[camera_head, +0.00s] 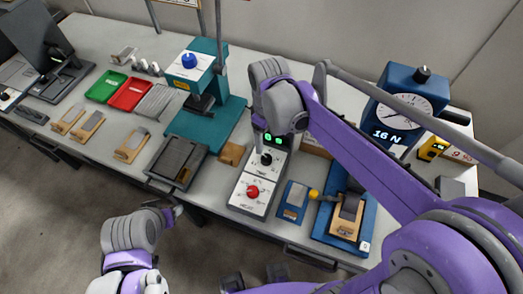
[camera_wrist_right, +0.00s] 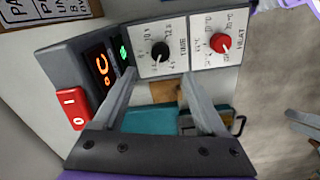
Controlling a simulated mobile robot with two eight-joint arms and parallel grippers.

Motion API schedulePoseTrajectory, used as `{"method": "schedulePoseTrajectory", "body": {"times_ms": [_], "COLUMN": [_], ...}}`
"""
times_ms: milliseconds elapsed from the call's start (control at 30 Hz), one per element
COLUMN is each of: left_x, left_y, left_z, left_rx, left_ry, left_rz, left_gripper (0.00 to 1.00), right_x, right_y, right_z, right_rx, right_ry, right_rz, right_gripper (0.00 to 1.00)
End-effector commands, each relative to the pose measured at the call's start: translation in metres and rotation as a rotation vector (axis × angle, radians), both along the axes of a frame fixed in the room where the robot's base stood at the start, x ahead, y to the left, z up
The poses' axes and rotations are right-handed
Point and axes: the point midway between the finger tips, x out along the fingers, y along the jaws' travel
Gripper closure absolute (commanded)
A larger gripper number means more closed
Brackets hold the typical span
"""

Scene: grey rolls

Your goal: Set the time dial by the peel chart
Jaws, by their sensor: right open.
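The grey-and-white control box (camera_head: 243,196) stands near the front edge of the bench. Its black time dial (camera_head: 266,159) sits above the red heat dial (camera_head: 252,191). In the right wrist view the black dial (camera_wrist_right: 160,52) lies just beyond the fingertips, beside the red dial (camera_wrist_right: 221,43). My right gripper (camera_wrist_right: 159,76) is open, with its fingers either side of the black dial's line and nothing between them. A lettered board (camera_wrist_right: 45,12) is cut off at the top left; I cannot tell whether it is the peel chart. My left gripper (camera_head: 174,211) is low by the bench front, its jaws unclear.
A red rocker switch (camera_wrist_right: 70,108) is on the box's side. A teal press (camera_head: 205,125) stands left of the box. A blue gauge stand (camera_head: 405,100) reading 16 N is at the right. Green (camera_head: 105,87) and red (camera_head: 129,94) trays lie at the back left.

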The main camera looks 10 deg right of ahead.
Motion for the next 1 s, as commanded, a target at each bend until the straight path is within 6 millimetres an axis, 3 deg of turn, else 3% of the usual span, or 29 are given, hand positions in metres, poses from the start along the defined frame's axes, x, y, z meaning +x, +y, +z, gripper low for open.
{"method": "schedulePoseTrajectory", "body": {"times_ms": [300, 500, 933, 1000], "left_x": [-0.003, -0.004, -0.004, -0.004], "left_y": [0.000, 0.000, 0.000, 0.000], "left_z": [-0.007, -0.010, -0.011, -0.011], "left_rx": [0.000, 0.000, 0.000, 0.000], "left_ry": [0.005, 0.007, 0.007, 0.007], "left_rz": [0.000, 0.000, 0.000, 0.000], "left_gripper": [0.41, 0.41, 0.41, 0.41], "right_x": [0.000, 0.000, 0.000, 0.000], "right_y": [0.000, 0.000, 0.000, 0.000], "right_z": [-0.059, -0.088, -0.100, -0.100], "right_rx": [0.001, 0.000, 0.001, 0.001], "right_ry": [-0.001, -0.001, -0.002, -0.002], "right_rz": [-0.003, -0.003, -0.003, -0.003], "right_gripper": [0.26, 0.26, 0.26, 0.34]}}
